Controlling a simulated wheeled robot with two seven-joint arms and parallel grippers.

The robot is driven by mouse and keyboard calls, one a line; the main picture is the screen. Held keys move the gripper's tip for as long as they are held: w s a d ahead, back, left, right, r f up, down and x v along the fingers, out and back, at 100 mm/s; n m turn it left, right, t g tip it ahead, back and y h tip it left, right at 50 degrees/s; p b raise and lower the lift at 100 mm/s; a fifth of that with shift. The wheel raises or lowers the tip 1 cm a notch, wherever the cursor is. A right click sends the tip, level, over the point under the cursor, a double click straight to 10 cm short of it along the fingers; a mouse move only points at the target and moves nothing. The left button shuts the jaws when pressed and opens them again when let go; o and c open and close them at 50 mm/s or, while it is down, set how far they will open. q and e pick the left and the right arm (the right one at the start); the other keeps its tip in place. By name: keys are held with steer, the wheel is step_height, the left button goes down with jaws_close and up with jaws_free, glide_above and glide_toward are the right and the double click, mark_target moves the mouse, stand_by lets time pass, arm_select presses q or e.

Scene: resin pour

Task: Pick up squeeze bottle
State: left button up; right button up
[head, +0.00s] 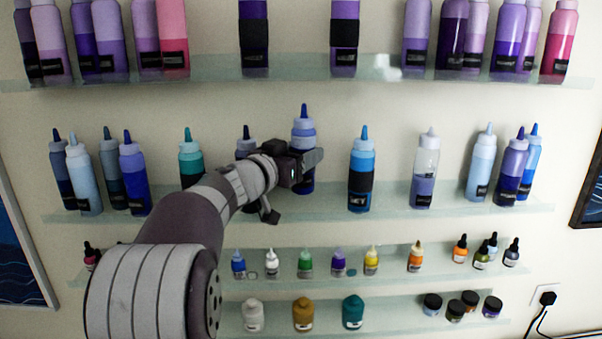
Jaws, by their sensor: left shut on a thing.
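A squeeze bottle (303,132) with a pale lavender upper part, a dark blue lower part and a dark blue nozzle is in the middle of the head view. My left gripper (308,160) is shut on it around its middle, coming from the left and front. The bottle is upright and stands higher in the picture than its neighbours, with its base appearing above the shelf surface. The gripper hides part of its body. My right gripper is not in view.
The glass shelf (400,207) holds a blue bottle (361,172) close to the right and a teal bottle (190,158) to the left. Another bottle (246,142) is partly behind my arm. A shelf above holds large purple bottles; small bottles stand below.

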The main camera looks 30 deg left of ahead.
arm_select(q)
step_height(320, 180, up, 2)
steer(key=shift+r, duration=0.1)
steer(key=shift+s+d+b, duration=0.3)
steer(key=shift+d+b, duration=0.05)
steer(key=shift+d, duration=0.05)
steer(key=s+d+b, duration=0.2)
steer(key=s+d, duration=0.3)
steer(key=s, duration=0.3)
steer(key=s+d+b, duration=0.3)
steer(key=s+d, duration=0.1)
steer(key=s, duration=0.4)
steer(key=shift+d+r, duration=0.25)
steer(key=shift+d, duration=0.15)
steer(key=shift+o, duration=1.1)
steer(key=shift+c, duration=0.9)
